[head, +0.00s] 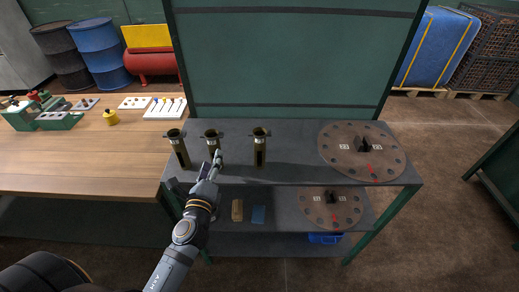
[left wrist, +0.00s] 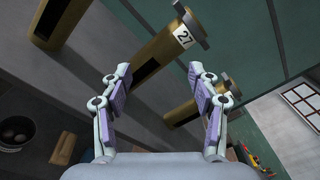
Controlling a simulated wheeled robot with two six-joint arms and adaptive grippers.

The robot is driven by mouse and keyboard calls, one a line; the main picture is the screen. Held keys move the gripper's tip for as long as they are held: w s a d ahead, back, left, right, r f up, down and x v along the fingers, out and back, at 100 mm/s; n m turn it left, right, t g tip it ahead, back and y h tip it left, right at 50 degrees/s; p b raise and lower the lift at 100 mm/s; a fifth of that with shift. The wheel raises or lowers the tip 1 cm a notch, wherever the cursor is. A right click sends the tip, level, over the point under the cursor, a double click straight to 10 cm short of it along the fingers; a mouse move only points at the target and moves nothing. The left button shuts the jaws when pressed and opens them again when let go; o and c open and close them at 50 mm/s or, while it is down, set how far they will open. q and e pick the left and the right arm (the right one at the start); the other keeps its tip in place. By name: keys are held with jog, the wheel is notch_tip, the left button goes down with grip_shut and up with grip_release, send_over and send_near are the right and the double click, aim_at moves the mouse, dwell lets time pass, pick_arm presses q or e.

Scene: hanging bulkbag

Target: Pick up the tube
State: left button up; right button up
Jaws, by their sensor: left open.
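Three dark brass tubes with flanged tops and number labels stand upright on the grey shelf's top: a left tube (head: 179,150), a middle tube (head: 212,137) and a right tube (head: 260,147). My left gripper (head: 212,163) is open, just in front of the middle tube, whose lower part it hides. In the left wrist view, a tube labelled 27 (left wrist: 158,50) lies between and beyond the two open fingers (left wrist: 158,75); nothing is gripped. Another tube (left wrist: 57,18) shows at upper left, and one (left wrist: 182,115) partly behind the right finger. My right gripper is not in view.
The grey shelf (head: 295,165) has a green back panel (head: 290,60). A round plate with holes (head: 340,155) lies at its right end, another (head: 315,205) on the tier below. A wooden table (head: 90,165) with small parts adjoins at left.

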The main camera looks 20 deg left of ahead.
aim_at(256, 157)
pick_arm(q)
jog(key=d+m+h, duration=0.1)
jog(key=m, duration=0.1)
jog(key=d+m+h, duration=0.1)
jog(key=m, duration=0.1)
jog(key=d+m+t+h, duration=0.1)
jog(key=m, duration=0.1)
jog(key=shift+w+d+f, duration=0.1)
jog(key=shift+w+d, duration=0.3)
jog(key=w+d+f+m+h, duration=0.1)
jog(key=d+m, duration=0.1)
jog(key=m, duration=0.1)
jog(key=w+d+m+h+p, duration=0.1)
jog(key=w+d+m+h, duration=0.1)
jog(key=m, duration=0.1)
jog(key=w+d+f+m+g+h, duration=0.1)
jog(key=d+m+h, duration=0.1)
jog(key=d+m, duration=0.1)
jog(key=shift+w+f+p, duration=0.25)
jog(key=shift+f+p, duration=0.1)
jog(key=shift+w+d+f, duration=0.1)
jog(key=shift+w+f, duration=0.05)
jog(key=shift+w, duration=0.45)
jog(key=p+x, duration=0.1)
jog(key=x, duration=0.3)
jog(key=shift+w, duration=0.35)
jog(key=shift+s, duration=0.15)
jog(key=shift+c, duration=0.7)
grip_shut()
